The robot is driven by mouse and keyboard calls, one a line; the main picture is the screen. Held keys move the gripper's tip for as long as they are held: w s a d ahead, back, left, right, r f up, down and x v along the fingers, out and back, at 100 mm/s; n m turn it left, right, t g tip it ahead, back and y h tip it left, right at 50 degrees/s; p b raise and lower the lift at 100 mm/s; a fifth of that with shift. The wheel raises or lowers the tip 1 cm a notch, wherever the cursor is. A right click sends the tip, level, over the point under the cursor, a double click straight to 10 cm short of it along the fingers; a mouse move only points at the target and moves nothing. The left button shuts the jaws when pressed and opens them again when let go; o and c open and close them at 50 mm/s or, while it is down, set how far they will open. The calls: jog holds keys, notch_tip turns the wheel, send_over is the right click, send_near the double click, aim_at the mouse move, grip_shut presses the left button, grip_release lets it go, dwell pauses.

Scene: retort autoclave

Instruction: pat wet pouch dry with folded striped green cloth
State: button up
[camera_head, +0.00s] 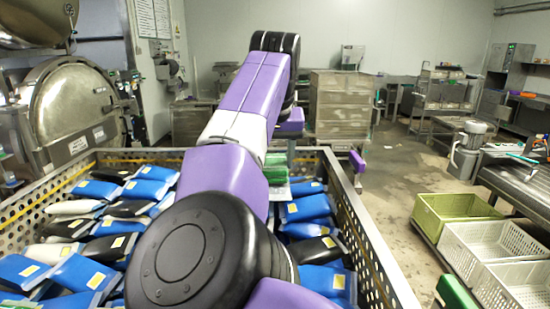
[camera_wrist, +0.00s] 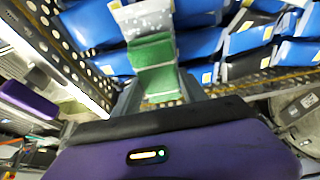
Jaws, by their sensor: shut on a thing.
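The folded green cloth (camera_wrist: 153,65) with pale stripes is between the fingers of my gripper (camera_wrist: 160,88) in the wrist view. My gripper is shut on it. The cloth (camera_head: 277,167) also shows in the head view, just right of my arm. A pale grey pouch with droplet-like spots (camera_wrist: 146,17), the wet pouch, lies just beyond the cloth's far end. The cloth overlaps its edge in the wrist view; I cannot tell whether they touch. In the head view my arm hides most of this area.
A large perforated metal basket (camera_head: 345,203) holds many blue, black and white pouches under my arm. A round-doored steel autoclave (camera_head: 75,110) stands at left. Green and white crates (camera_head: 490,240) are at right. Wet floor lies open beyond the basket.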

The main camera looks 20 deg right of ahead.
jog(key=shift+f, duration=0.4)
dwell(0.7)
notch_tip(320, 180, up, 5)
jog(key=p, duration=0.4)
jog(key=shift+f, duration=0.1)
jog(key=shift+r+p, duration=0.55)
jog(key=shift+r, duration=0.6)
jog(key=shift+f, duration=0.1)
jog(key=shift+s+a+f+b, duration=0.15)
jog(key=shift+s+f+b, duration=0.2)
jog(key=shift+f+b, duration=0.45)
jog(key=shift+s+a+f+b, duration=0.1)
jog(key=shift+s+f+b, duration=0.35)
jog(key=shift+f, duration=0.7)
jog(key=shift+s+a+f+b, duration=0.15)
jog(key=shift+s+f+b, duration=0.15)
jog(key=shift+f+b, duration=0.5)
jog(key=shift+f, duration=0.15)
jog(key=shift+f, duration=0.55)
